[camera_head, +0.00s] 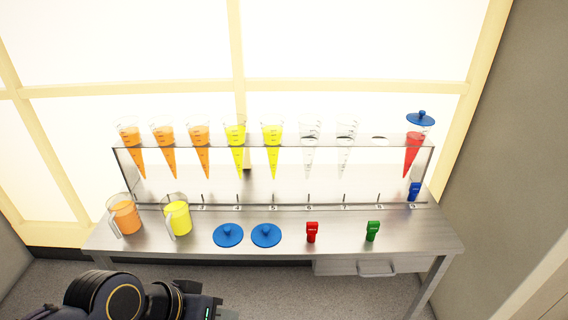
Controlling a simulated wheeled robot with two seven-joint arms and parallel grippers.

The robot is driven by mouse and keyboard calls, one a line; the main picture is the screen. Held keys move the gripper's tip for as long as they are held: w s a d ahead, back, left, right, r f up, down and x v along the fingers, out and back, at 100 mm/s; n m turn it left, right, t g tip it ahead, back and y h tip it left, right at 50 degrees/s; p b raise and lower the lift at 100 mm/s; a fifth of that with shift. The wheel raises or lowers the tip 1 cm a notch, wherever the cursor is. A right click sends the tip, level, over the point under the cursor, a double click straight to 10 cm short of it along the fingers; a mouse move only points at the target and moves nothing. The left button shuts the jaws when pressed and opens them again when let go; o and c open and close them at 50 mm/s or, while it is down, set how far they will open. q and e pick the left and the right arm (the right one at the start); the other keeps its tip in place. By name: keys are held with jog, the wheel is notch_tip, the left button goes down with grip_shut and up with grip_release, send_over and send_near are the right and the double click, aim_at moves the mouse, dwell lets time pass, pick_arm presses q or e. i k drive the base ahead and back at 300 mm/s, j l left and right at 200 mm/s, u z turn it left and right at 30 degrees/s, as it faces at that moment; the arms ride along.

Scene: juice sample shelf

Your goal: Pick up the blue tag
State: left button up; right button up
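The blue tag (414,191) hangs at the far right end of the shelf's lower rail, below the red-filled cone (412,150). A red tag (312,231) and a green tag (373,231) are on the front part of the metal table (290,247), to the right of the blue lids. My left gripper (210,308) is at the bottom edge, in front of the table and well away from the blue tag. Its fingers are not clear, so I cannot tell if it is open. My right gripper is not in view.
The rack (290,147) holds several orange, yellow and clear cones; a blue lid (421,118) tops the red one. A jug of orange juice (124,215), a jug of yellow juice (178,217) and two blue lids (228,235) stand on the table. The front right corner is bare.

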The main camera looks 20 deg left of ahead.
aim_at(414, 187)
jog(key=i+u, duration=0.15)
jog(key=i, duration=0.25)
jog(key=i+l+u, duration=0.15)
jog(key=i, duration=0.3)
jog(key=i+l+u, duration=0.15)
jog(key=i, duration=0.25)
